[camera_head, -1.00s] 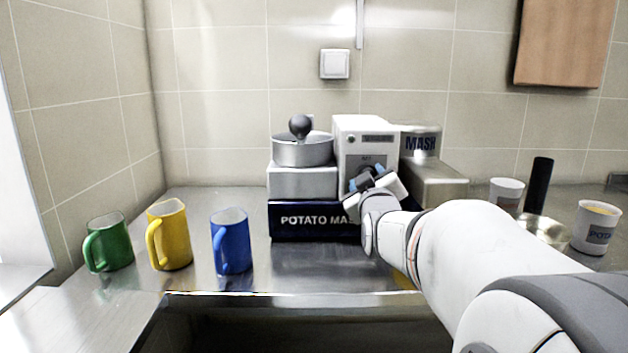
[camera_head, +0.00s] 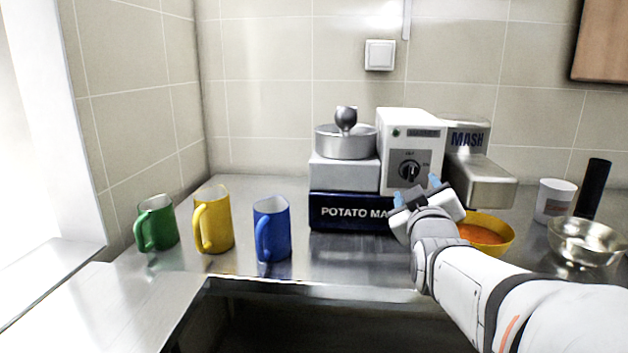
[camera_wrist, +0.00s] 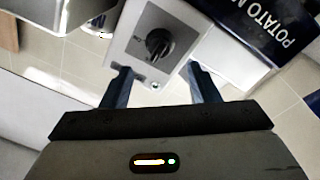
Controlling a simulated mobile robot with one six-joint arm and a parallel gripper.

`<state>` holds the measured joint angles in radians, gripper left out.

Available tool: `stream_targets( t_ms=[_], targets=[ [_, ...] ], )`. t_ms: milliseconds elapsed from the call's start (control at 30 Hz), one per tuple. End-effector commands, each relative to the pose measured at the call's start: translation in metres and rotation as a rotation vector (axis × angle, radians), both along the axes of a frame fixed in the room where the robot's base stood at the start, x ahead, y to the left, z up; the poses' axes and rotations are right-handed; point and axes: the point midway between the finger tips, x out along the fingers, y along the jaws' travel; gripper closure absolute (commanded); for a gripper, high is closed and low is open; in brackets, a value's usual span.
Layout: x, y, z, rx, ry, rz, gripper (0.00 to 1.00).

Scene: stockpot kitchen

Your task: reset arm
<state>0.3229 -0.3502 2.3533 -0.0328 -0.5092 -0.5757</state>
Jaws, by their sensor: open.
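My gripper (camera_head: 418,190) is raised in front of the potato masher machine (camera_head: 412,150), just below its black knob (camera_head: 409,171). The fingers are spread and nothing is between them. In the wrist view my gripper (camera_wrist: 157,90) shows two separate blue fingers, with the machine's front and its knob (camera_wrist: 159,44) beyond them. Whether a finger touches the machine I cannot tell. My arm comes in from the lower right and covers part of the counter.
A yellow bowl (camera_head: 487,232) with orange contents stands just right of my gripper, partly hidden by my arm. A metal bowl (camera_head: 586,243), white cup (camera_head: 553,200) and black cylinder (camera_head: 593,188) are further right. Green (camera_head: 157,222), yellow (camera_head: 214,220) and blue (camera_head: 273,228) mugs stand left.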

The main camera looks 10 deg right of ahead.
Motion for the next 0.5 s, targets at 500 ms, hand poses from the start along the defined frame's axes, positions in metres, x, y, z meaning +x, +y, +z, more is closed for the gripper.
stream_targets(
  t_ms=[500],
  targets=[
    [-0.002,0.015,0.005,0.090,0.109,0.029,0.45]
  ],
)
